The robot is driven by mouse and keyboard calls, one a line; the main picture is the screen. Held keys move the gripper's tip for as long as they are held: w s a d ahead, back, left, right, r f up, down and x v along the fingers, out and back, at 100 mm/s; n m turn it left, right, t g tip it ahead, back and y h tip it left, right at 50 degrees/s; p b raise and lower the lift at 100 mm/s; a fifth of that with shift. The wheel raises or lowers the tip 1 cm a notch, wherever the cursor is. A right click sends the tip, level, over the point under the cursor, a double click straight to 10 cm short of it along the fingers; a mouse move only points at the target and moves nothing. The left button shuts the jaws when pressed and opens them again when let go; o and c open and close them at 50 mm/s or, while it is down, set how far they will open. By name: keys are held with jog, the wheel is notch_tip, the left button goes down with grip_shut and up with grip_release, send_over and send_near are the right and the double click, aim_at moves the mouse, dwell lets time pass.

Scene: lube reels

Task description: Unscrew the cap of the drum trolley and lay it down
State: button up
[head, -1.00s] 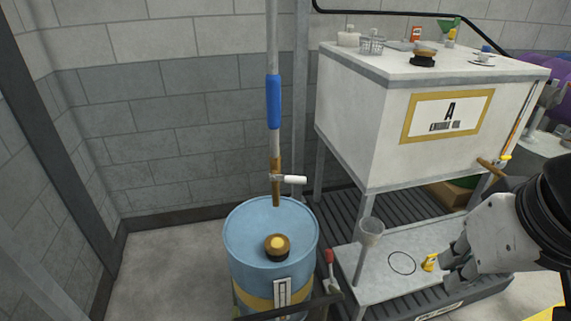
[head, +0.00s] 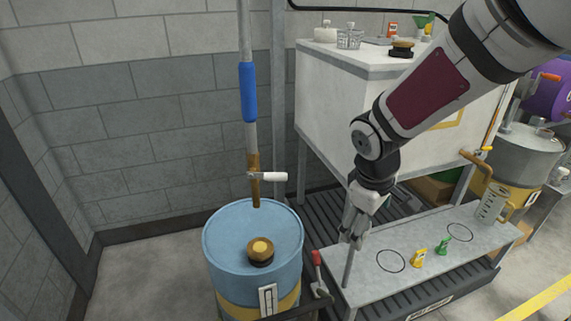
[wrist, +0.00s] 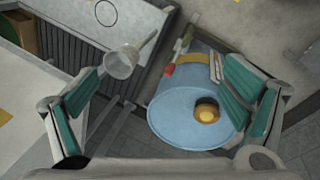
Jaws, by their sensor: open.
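The cap (head: 260,251) is black with a yellow-tan top. It sits on the top of the blue drum (head: 222,228), which has a yellow band. In the wrist view the cap (wrist: 207,113) shows on the drum (wrist: 165,120), left of the right finger. My gripper (head: 355,222) hangs to the right of the drum, apart from it, over the near end of the low shelf. In the wrist view my gripper (wrist: 160,108) has its green-padded fingers wide apart, with nothing held between them.
A pump tube with a blue sleeve (head: 248,92) rises behind the cap, with a white handle (head: 272,177). The white tank cabinet (head: 335,110) stands right. A funnel-like cup (wrist: 120,63) is near my left finger.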

aim_at(263, 247)
jog(key=w+a+f+n+y+b, duration=0.15)
jog(key=w+a+f, duration=0.25)
jog(key=f, duration=0.4)
jog(key=w+a+f+n+y+b, duration=0.1)
jog(key=w+a+f+n+y, duration=0.2)
jog(key=f, duration=0.5)
jog(key=w+a+f+n+y+b, duration=0.1)
jog(key=w+a+f+y, duration=0.1)
jog(key=w+a+f, duration=0.45)
jog(key=a, duration=0.3)
jog(key=w+a+f, duration=0.1)
jog(key=a, duration=0.2)
jog(key=a+b, duration=0.1)
jog(key=a, duration=0.2)
jog(key=shift+w+a+f, duration=0.15)
jog(key=shift+w+f, duration=0.1)
jog(key=shift+w+a+f+h, duration=0.1)
jog(key=shift+a+f+h, duration=0.05)
jog(key=shift+a+h, duration=0.15)
jog(key=shift+w+a+f, duration=0.1)
jog(key=shift+f, duration=0.25)
